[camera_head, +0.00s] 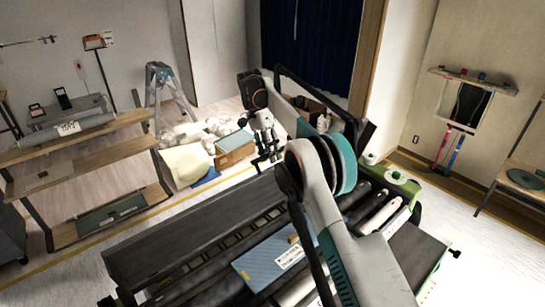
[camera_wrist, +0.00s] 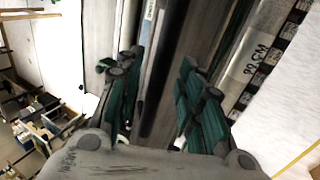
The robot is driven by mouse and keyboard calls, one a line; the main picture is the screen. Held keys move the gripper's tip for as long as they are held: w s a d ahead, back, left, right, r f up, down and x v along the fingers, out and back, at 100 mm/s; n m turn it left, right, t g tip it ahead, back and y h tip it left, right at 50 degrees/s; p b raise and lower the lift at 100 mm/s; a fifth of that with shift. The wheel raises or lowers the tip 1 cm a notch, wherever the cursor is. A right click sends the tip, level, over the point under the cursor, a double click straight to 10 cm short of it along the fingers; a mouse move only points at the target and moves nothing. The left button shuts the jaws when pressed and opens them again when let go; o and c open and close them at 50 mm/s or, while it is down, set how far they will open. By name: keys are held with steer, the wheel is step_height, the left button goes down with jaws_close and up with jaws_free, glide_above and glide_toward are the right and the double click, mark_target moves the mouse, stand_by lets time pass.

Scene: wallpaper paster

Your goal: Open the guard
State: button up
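The pasting machine (camera_head: 190,240) stretches across the foreground with a long dark grey cover along its left side. I cannot tell for certain which part is the guard; a long dark bar (camera_head: 318,96) rises behind my arm and may belong to it. My gripper (camera_head: 268,152) points down near the machine's far edge. In the wrist view my gripper (camera_wrist: 158,100) has its teal-padded fingers spread apart. A dark rod (camera_wrist: 157,85) runs lengthwise between them in that view. I cannot tell whether the fingers touch it. My own arm hides the machine's middle.
A blue labelled panel (camera_head: 275,250) lies on the machine, with rollers beside it. A wooden workbench (camera_head: 80,150) and a stepladder (camera_head: 168,90) stand at left. Cardboard boxes (camera_head: 235,148) and crumpled white material sit on the floor beyond the gripper.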

steer(key=shift+f, duration=0.1)
steer(key=shift+s+d+b, duration=0.25)
steer(key=shift+s+b, duration=0.1)
steer(key=shift+b, duration=0.05)
steer(key=s+d+f+t+y+b, duration=0.1)
steer(key=s+d+f+t+b, duration=0.1)
steer(key=s+d+f+b, duration=0.3)
steer(key=s+d+f+t+y+b, duration=0.2)
steer(key=s+d+f+b, duration=0.15)
steer(key=s, duration=0.45)
steer(key=s+d+f+b, duration=0.5)
steer(key=s+f+b, duration=0.1)
steer(key=f, duration=0.5)
steer(key=shift+d+b, duration=0.2)
steer(key=shift+b, duration=0.2)
steer(key=shift+r, duration=0.1)
